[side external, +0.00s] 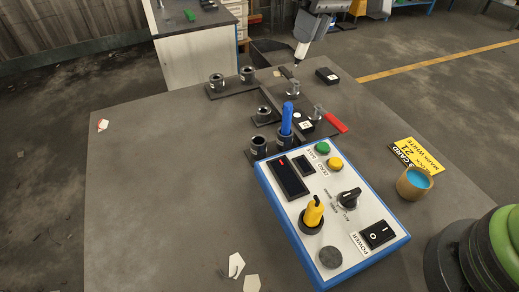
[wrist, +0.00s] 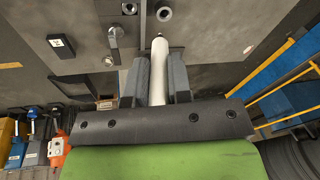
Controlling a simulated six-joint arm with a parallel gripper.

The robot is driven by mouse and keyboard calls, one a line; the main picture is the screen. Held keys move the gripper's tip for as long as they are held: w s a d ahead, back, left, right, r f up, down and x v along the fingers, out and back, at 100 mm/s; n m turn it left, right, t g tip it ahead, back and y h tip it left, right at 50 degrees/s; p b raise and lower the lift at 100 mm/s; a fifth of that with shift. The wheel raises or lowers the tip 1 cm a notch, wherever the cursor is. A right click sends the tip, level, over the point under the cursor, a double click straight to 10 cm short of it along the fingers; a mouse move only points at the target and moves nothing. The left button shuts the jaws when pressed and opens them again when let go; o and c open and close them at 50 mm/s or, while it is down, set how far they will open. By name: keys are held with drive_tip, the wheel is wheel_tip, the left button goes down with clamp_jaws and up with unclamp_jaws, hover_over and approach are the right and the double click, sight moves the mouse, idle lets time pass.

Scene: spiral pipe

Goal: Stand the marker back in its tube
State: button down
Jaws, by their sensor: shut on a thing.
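My gripper (wrist: 157,80) is shut on a white rod-shaped marker (wrist: 158,72), which points away from the wrist between the two dark fingers. In the side external view the white marker (side external: 302,49) hangs tilted below my gripper (side external: 308,34) at the top, above the table's far edge. Several short dark tubes stand on the table, among them one at the back left (side external: 216,82), one beside it (side external: 247,75) and one nearer the panel (side external: 258,145). A blue pen-like piece (side external: 287,115) stands upright in another. I cannot tell which tube belongs to the marker.
A blue-edged control panel (side external: 330,205) with knobs and buttons fills the front middle. A red-handled piece (side external: 336,123), a yellow card (side external: 416,154) and a tan cup (side external: 414,183) are on the right. The table's left side (side external: 150,180) is mostly clear.

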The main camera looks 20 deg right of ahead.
drive_tip(key=s+a+g+h, duration=0.15)
drive_tip(key=s+a, duration=0.25)
drive_tip(key=a, duration=0.7)
drive_tip(key=shift+h, duration=0.45)
drive_tip(key=shift+a+f, duration=0.2)
drive_tip(key=shift+f, duration=7.25)
drive_tip(key=shift+f, duration=0.15)
drive_tip(key=c, duration=1.1)
unclamp_jaws()
drive_tip(key=shift+o, duration=0.2)
